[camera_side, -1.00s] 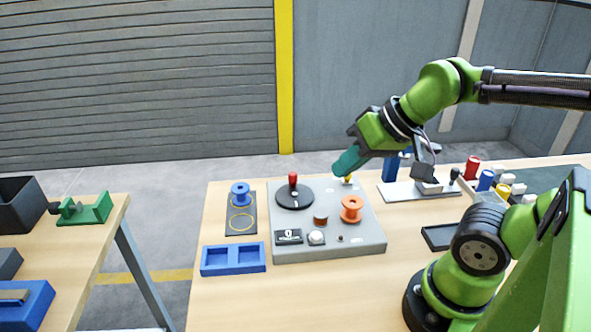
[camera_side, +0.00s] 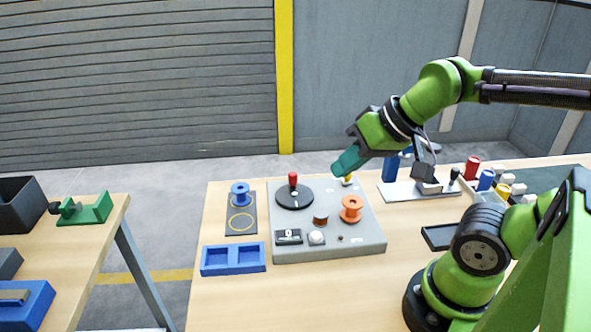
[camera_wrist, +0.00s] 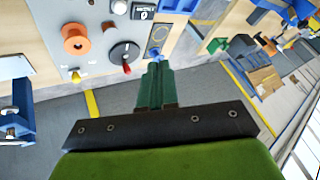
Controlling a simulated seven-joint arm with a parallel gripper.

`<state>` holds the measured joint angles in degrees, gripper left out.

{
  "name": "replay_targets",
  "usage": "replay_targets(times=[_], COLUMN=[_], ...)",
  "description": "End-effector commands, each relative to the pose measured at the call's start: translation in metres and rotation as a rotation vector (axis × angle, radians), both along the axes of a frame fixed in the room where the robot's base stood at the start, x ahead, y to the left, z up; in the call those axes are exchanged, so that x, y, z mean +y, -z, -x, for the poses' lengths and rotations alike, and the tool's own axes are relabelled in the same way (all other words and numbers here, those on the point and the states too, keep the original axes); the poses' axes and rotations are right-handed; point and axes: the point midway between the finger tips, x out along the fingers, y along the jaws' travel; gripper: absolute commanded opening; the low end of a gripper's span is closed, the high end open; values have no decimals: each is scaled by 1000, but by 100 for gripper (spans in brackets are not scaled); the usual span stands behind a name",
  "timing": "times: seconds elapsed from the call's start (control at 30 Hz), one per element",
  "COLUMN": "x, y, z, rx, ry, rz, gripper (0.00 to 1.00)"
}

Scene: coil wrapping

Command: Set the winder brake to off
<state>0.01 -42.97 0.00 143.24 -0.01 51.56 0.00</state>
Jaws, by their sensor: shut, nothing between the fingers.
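The grey winder panel (camera_side: 355,248) lies flat on the table. It carries a black disc (camera_side: 295,203) with a red handle (camera_side: 293,179), which also shows in the wrist view (camera_wrist: 126,69). A small yellow-tipped lever (camera_side: 347,180) stands at the panel's back edge and appears in the wrist view (camera_wrist: 75,76); I cannot read its setting. My gripper (camera_side: 340,169) is shut and empty, tilted down just above and beside this lever in the side view. In the wrist view the teal fingers (camera_wrist: 157,70) are together, with the lever off to their left.
The panel also holds an orange spool (camera_side: 351,208), a copper spool (camera_side: 320,220), a counter display (camera_side: 288,237) and a white button (camera_side: 316,238). A blue spool (camera_side: 240,190) stands on a dark mat to the left. A blue tray (camera_side: 233,270) lies in front.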

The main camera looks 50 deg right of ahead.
Motion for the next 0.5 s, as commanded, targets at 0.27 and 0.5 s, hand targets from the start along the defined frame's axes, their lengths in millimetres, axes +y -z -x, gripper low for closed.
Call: replay_targets(times=[0.27, 0.5], x=[0, 0], y=[0, 0], z=[0, 0], rx=[0, 0], ry=[0, 0], rz=[0, 0], gripper=[0, 6])
